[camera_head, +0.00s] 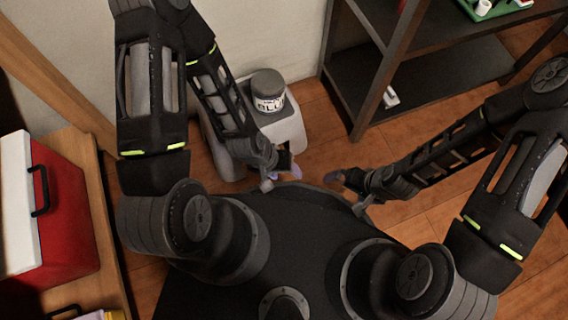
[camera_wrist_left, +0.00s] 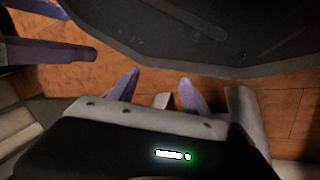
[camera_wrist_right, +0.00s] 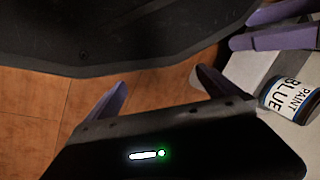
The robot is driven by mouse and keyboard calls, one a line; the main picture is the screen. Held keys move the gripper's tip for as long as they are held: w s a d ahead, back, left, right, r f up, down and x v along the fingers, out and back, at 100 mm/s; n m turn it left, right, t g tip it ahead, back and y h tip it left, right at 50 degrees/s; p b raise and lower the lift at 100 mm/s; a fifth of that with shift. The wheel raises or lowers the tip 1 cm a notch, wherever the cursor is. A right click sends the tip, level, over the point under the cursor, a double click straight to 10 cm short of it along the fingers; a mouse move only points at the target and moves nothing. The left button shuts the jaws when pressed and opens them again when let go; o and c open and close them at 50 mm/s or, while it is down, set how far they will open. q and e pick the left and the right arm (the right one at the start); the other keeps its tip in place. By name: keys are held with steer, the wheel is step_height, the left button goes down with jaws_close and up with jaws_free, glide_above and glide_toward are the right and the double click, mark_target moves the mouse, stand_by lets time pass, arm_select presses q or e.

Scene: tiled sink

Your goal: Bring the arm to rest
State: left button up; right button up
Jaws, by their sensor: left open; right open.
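My left gripper (camera_head: 291,172) is near the front of my base in the head view. In the left wrist view its two purple fingers (camera_wrist_left: 158,88) are apart with nothing between them. My right gripper (camera_head: 335,177) is a little to the right of it, facing it. In the right wrist view its fingers (camera_wrist_right: 160,88) are spread wide and empty. Both arms are bent inward, and the grippers are apart from each other. Each wrist view also shows purple fingers of the other gripper at its upper edge.
A grey paint can labelled BLUE (camera_head: 268,91) stands on a white stool-like object (camera_head: 288,128) behind my left gripper. A dark shelf (camera_head: 425,88) is at upper right. A red cooler box (camera_head: 62,215) sits on a wooden unit at left. Wooden floor (camera_head: 400,215) lies open at right.

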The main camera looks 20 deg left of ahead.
arm_select(q)
steer(key=shift+r, duration=0.1)
arm_select(e)
steer(key=shift+r, duration=0.1)
arm_select(q)
step_height(320, 180, up, 32)
steer(key=s+d+p, duration=0.1)
steer(key=s+p, duration=0.1)
steer(key=p, duration=3)
steer(key=shift+s+d+g, duration=0.15)
steer(key=shift+d+g, duration=0.15)
steer(key=shift+d, duration=0.05)
arm_select(e)
step_height(320, 180, up, 32)
steer(key=s+a, duration=0.1)
steer(key=s, duration=0.1)
steer(key=shift+s+a+g, duration=0.2)
steer(key=shift+a+g, duration=0.1)
steer(key=shift+a, duration=0.1)
